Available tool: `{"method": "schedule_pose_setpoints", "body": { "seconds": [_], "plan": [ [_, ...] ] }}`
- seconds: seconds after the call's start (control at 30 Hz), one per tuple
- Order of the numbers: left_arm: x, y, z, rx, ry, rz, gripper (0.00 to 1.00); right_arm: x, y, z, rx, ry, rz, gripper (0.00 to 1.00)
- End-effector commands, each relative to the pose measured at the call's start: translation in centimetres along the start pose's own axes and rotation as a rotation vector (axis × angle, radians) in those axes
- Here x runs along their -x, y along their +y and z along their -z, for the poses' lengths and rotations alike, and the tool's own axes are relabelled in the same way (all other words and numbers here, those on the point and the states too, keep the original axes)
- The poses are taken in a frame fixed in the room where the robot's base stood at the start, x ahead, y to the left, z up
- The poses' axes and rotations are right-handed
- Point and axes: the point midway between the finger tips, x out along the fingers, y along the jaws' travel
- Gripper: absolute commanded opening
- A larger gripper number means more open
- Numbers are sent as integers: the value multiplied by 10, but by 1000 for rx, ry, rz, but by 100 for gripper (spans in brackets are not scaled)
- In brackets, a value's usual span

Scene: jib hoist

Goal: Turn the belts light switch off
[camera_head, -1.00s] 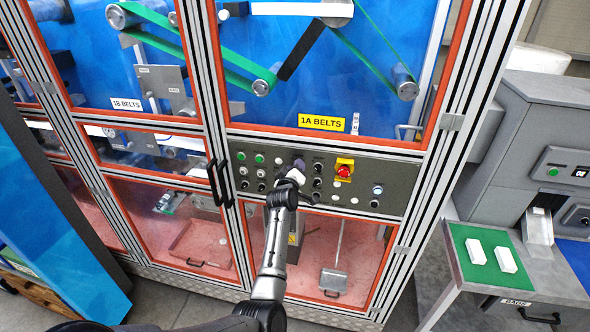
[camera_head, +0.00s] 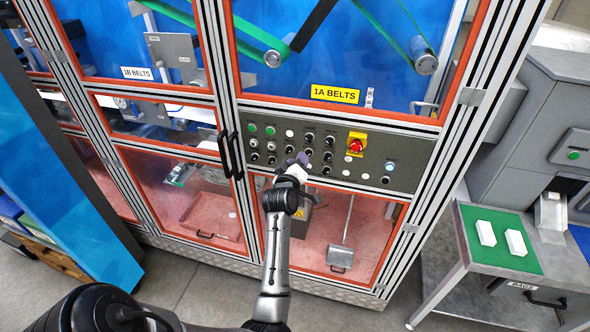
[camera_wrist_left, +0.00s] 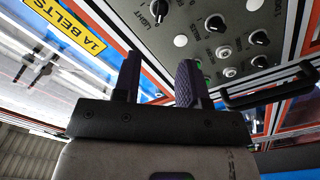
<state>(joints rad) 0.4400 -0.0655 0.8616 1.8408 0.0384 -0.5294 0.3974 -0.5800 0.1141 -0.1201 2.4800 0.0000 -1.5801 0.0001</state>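The grey control panel (camera_head: 410,160) carries several black knobs, green and white buttons, under the window labelled 1A BELTS. In the left wrist view a black rotary knob (camera_wrist_left: 157,10) stands beside the word LIGHT at the top edge, partly cut off. My left gripper (camera_head: 300,159) is in front of the panel's lower middle and hides part of it. In the left wrist view its two dark fingers (camera_wrist_left: 159,75) stand apart with nothing between them. The light knob lies beyond the gap, apart from the fingertips. My right gripper is not in view.
A red emergency stop (camera_head: 355,146) on a yellow base sits right of the gripper. Black door handles (camera_head: 231,155) stick out left of the panel. A side table with a green mat (camera_head: 527,258) and white blocks stands at the right.

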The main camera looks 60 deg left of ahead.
Motion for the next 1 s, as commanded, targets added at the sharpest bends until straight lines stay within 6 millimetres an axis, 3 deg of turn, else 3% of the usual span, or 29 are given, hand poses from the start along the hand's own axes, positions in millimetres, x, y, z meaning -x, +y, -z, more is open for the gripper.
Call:
{"method": "schedule_pose_setpoints", "body": {
  "seconds": [0.3,1.0],
  "plan": [
    [24,0,-1,0,-1,0,39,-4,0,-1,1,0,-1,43],
    [25,0,0,0,-1,0,39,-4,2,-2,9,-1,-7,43]
  ]
}}
